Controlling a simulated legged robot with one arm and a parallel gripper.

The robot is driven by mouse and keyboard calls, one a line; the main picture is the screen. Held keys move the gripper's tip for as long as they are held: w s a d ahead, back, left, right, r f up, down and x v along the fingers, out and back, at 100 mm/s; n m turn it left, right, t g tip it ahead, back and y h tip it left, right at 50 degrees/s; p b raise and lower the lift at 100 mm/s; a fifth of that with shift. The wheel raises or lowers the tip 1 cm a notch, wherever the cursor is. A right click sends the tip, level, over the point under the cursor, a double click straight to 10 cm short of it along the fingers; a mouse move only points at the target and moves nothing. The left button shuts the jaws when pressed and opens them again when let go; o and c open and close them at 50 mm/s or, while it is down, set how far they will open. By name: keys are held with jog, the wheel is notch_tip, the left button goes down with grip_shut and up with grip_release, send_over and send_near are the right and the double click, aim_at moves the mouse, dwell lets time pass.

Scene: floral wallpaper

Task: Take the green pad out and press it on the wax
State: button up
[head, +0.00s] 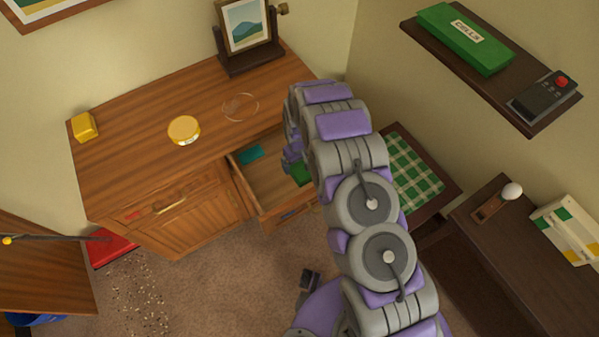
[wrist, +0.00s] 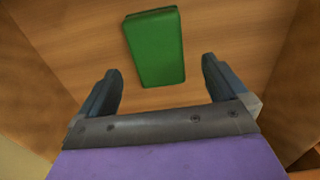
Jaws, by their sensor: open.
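The green pad (wrist: 155,48) lies flat on the wooden bottom of the open drawer (head: 276,212). In the wrist view my open gripper (wrist: 160,88) points at it, with one finger to each side of its near end and nothing between them. In the head view my arm hides most of my gripper (head: 290,165), and a bit of the green pad (head: 301,174) shows beside it. A teal item (head: 250,154) lies further left in the drawer. A round yellow tin (head: 184,130), perhaps the wax, stands on the dresser top. Whether I touch the pad is unclear.
The drawer walls stand close on both sides of my gripper. The dresser top (head: 150,165) holds a yellow block (head: 84,126), a faint ring mark (head: 240,107) and a framed picture (head: 246,30). A green checked cloth (head: 413,172) lies to the right.

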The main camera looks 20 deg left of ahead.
aim_at(300, 169)
jog(key=f+b, duration=0.1)
jog(key=f, duration=0.4)
jog(key=shift+d+f+b, duration=0.15)
jog(key=shift+d+b, duration=0.05)
jog(key=shift+b, duration=0.2)
jog(key=c, duration=1.1)
jog(key=shift+r, duration=0.2)
notch_tip(300, 169, up, 10)
jog(key=p, duration=0.2)
jog(key=shift+f+p, duration=0.1)
jog(key=shift+p, duration=0.2)
